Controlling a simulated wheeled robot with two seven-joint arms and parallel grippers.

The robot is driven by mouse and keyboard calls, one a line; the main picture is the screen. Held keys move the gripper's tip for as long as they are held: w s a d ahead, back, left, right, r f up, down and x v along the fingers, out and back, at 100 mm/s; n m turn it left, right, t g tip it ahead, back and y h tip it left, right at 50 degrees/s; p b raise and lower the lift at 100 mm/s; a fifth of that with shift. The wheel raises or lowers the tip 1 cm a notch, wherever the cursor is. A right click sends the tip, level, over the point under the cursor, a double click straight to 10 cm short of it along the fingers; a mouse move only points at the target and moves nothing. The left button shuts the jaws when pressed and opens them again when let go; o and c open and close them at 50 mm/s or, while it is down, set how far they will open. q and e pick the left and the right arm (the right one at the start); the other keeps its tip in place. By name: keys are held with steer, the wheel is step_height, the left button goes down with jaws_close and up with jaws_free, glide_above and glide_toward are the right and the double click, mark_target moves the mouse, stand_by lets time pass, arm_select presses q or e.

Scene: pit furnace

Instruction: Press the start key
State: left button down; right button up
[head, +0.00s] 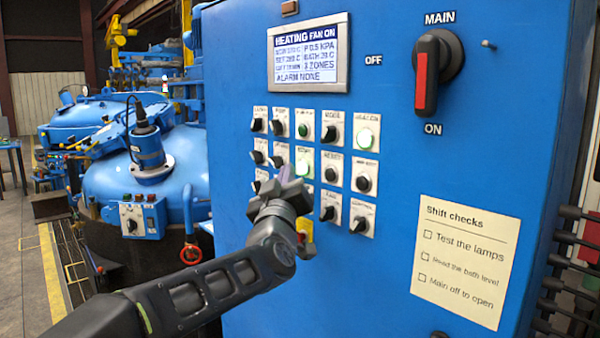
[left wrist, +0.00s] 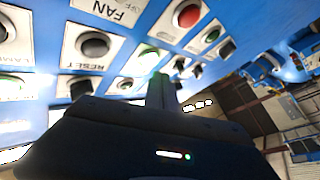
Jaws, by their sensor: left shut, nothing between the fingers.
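The blue control panel (head: 400,160) carries rows of keys and switches on white plates. A key glowing green (head: 304,164) sits in the middle row, left of the RESET knob; its label is partly covered and I cannot read it as START. In the left wrist view the green-lit key (left wrist: 148,58) is beside the RESET knob (left wrist: 94,44). My left gripper (head: 287,180) is shut and empty, in front of the panel just lower left of the lit key. Its fingers (left wrist: 161,88) point at the panel close to that key; I cannot tell whether they touch.
A HEATER lamp (head: 366,138) glows at the upper right of the rows. A red-handled MAIN switch (head: 427,75), a display (head: 309,55) and a Shift checks note (head: 464,262) are on the panel. Blue furnace equipment (head: 110,170) stands left.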

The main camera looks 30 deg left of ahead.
arm_select(q)
steer(key=shift+s, duration=0.1)
steer(key=s+b, duration=0.1)
steer(key=s, duration=0.1)
steer(key=s+a+b, duration=0.1)
steer(key=s+b, duration=0.1)
steer(key=shift+s+a, duration=0.2)
steer(key=shift+s, duration=0.1)
stand_by(1.0)
